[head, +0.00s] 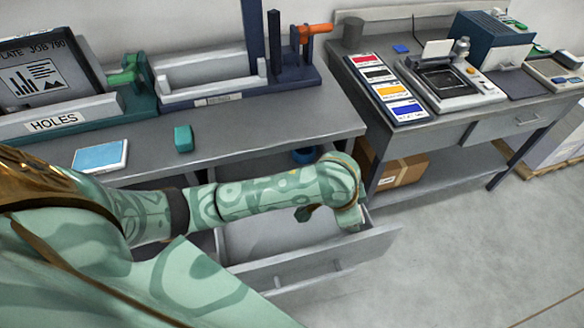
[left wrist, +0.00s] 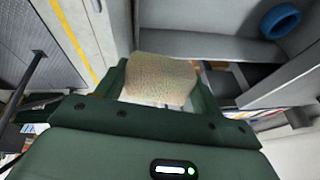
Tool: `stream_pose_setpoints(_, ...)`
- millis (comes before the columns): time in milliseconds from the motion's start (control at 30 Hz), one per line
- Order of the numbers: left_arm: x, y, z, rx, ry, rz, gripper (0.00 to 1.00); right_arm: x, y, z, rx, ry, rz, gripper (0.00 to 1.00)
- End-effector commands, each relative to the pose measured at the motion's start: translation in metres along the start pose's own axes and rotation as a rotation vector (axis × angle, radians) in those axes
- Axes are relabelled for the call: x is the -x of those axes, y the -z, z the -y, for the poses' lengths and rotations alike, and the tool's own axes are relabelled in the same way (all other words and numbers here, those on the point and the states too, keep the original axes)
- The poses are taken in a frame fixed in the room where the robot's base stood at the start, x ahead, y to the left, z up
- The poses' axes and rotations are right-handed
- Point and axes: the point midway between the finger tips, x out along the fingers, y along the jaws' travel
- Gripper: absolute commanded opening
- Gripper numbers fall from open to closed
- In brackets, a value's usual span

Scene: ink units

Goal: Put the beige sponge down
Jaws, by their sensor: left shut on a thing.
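The beige sponge (left wrist: 160,80) is between the two dark green fingers of my left gripper (left wrist: 160,92) in the left wrist view. The gripper is shut on it. In the head view my left arm reaches across an open grey drawer (head: 318,262) under the left bench, and its wrist is over the drawer's right end. The wrist and arm hide the sponge and most of the gripper there. I cannot tell how high the sponge is above the drawer floor. My right gripper is in neither view.
A blue ring (head: 304,155) lies at the back of the drawer and also shows in the left wrist view (left wrist: 281,20). A teal block (head: 183,138) and a light blue pad (head: 100,156) lie on the left bench (head: 290,125). A cardboard box (head: 402,172) sits under the right bench.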

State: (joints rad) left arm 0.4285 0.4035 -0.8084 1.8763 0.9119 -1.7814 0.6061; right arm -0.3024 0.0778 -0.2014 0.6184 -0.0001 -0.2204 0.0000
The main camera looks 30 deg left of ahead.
Motion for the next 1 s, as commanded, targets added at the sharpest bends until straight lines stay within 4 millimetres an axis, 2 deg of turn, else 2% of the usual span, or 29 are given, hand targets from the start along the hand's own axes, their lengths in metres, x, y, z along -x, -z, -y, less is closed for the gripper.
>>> stream_pose_setpoints(33, -0.016, -0.018, 0.01, -0.002, -0.021, 0.067, 0.39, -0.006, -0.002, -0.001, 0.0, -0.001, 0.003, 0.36)
stream_pose_setpoints(200, -0.044, -0.078, 0.039, 0.024, -0.103, 0.237, 0.39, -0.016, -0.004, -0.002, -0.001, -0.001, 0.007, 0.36)
stream_pose_setpoints(300, -0.061, -0.113, 0.049, 0.057, -0.134, 0.304, 0.39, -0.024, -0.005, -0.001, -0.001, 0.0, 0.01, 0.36)
stream_pose_setpoints(400, -0.073, -0.138, 0.055, 0.089, -0.151, 0.344, 0.39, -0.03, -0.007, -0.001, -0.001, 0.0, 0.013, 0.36)
stream_pose_setpoints(533, -0.078, -0.152, 0.059, 0.111, -0.161, 0.362, 0.39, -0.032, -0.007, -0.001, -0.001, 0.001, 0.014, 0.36)
stream_pose_setpoints(833, -0.078, -0.153, 0.059, 0.113, -0.162, 0.363, 0.39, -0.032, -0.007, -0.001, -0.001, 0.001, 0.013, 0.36)
stream_pose_setpoints(1000, -0.101, -0.162, 0.053, 0.114, -0.165, 0.365, 0.39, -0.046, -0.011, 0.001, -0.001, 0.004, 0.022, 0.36)
